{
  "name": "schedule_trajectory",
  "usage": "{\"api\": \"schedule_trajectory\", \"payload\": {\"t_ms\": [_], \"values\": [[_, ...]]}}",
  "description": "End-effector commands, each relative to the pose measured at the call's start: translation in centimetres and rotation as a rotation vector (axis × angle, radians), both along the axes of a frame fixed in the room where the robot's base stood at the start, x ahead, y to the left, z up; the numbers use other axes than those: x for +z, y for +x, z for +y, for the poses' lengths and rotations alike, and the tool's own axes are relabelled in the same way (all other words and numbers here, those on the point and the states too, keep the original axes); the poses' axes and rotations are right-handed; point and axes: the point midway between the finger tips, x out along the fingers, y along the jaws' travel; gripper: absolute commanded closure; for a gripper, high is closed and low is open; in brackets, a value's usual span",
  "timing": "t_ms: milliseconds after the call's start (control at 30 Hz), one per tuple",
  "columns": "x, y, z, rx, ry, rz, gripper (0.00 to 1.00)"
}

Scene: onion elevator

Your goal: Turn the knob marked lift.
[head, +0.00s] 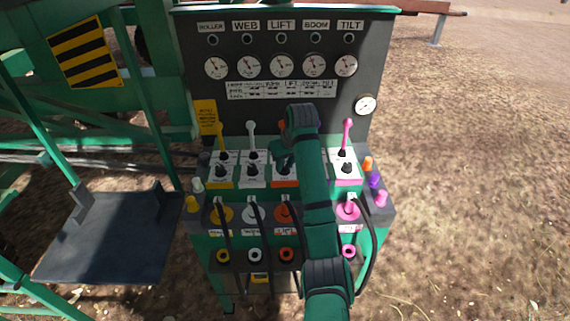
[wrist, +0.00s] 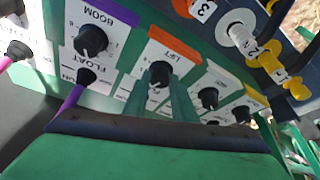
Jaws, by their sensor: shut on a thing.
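The lift knob (wrist: 158,72) is a small black knob on a white plate with an orange strip marked LIFT, upside down in the wrist view. In the head view its block shows an orange front (head: 285,183), partly behind my arm. My gripper (wrist: 160,86) has its two green fingers on either side of the lift knob and is shut on it. In the head view my gripper (head: 283,158) is over the lift block, and my arm covers much of the boom block. How far the knob is turned I cannot tell.
The boom knob (wrist: 90,40), with a purple strip, is beside the lift knob. White and yellow blocks lie on the other side. Levers such as the pink one (head: 347,133) stand behind the knobs. Gauges (head: 282,66) fill the upright panel (head: 372,40). Hoses hang in front.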

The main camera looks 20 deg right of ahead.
Motion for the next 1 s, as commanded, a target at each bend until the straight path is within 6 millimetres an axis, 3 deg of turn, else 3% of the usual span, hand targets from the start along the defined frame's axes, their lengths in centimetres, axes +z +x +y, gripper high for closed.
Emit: {"api": "schedule_trajectory", "payload": {"t_ms": [700, 1000], "values": [[0.08, 0.09, 0.42, -0.501, 0.0, -0.002, 0.98], [0.08, 0.1, 0.39, -0.628, -0.001, -0.001, 0.98]]}}
